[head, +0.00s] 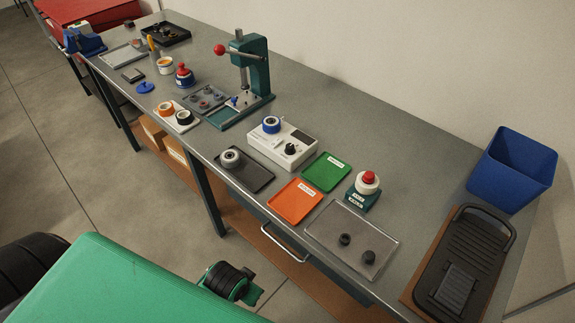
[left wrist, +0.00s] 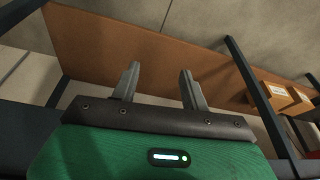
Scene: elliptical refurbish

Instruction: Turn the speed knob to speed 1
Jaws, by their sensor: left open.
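A white control box (head: 282,145) stands near the middle of the bench in the head view. My left gripper (left wrist: 159,82) is open and empty in the left wrist view, facing the area under the bench, away from the knob. My right gripper is not in view.
A black tray (head: 262,182) with a ring part, an orange tray (head: 296,203) and a green tray (head: 326,171) lie around the box. A teal press (head: 255,75) stands behind. A brown lower shelf (left wrist: 160,58) runs below.

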